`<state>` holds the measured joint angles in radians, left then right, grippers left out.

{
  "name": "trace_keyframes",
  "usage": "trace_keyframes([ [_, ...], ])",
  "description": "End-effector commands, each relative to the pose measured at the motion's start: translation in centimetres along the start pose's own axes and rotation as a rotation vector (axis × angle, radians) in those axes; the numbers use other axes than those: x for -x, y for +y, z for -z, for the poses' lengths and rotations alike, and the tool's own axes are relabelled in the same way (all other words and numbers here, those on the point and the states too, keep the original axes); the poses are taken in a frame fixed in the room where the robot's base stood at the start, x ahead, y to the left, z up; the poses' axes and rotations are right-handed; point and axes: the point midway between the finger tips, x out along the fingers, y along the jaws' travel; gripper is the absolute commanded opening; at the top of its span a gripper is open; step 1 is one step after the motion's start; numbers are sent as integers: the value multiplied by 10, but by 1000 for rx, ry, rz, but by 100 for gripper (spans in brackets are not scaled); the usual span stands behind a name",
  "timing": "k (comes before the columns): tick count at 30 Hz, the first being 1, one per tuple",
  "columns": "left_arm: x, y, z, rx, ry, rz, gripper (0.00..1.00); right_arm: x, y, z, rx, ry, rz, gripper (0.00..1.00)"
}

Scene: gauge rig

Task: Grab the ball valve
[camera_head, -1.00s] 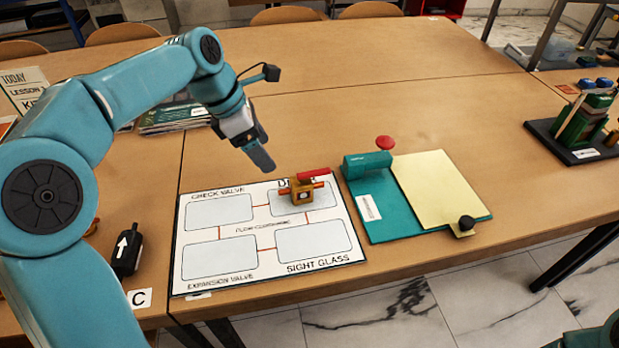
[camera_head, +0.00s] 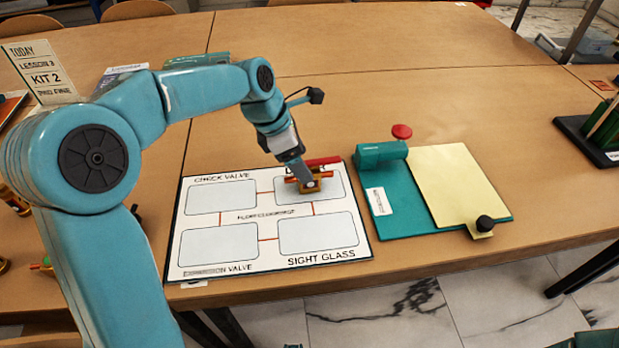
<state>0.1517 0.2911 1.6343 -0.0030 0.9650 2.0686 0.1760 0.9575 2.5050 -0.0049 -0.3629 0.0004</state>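The ball valve, a brass body with a red handle (camera_head: 323,161), sits on the upper right square of the white flow diagram board (camera_head: 258,217). My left gripper (camera_head: 306,180) points down at the valve from the upper left, and its fingers overlap the brass body. The fingers hide part of the valve, and I cannot tell whether they are closed on it. My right gripper is not in view.
Right of the board lies a teal base (camera_head: 385,225) with a teal cylinder, a red knob (camera_head: 401,131), a yellow pad (camera_head: 450,180) and a black knob (camera_head: 484,223). A lesson card (camera_head: 40,72) stands at the far left. The table behind the board is mostly clear.

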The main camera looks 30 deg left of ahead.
Motion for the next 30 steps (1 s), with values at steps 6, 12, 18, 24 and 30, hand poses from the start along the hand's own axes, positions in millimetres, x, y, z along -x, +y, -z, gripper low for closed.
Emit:
trace_keyframes([
  [6,-38,-1,0,1,2,3,77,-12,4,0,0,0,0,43],
  [12,-51,1,-2,1,1,1,77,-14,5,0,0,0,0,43],
  [18,-50,1,-2,1,1,0,70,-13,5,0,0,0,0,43],
  [24,-50,1,-2,1,1,1,8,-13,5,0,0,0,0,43],
  [30,-50,1,-2,1,0,0,8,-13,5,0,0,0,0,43],
])
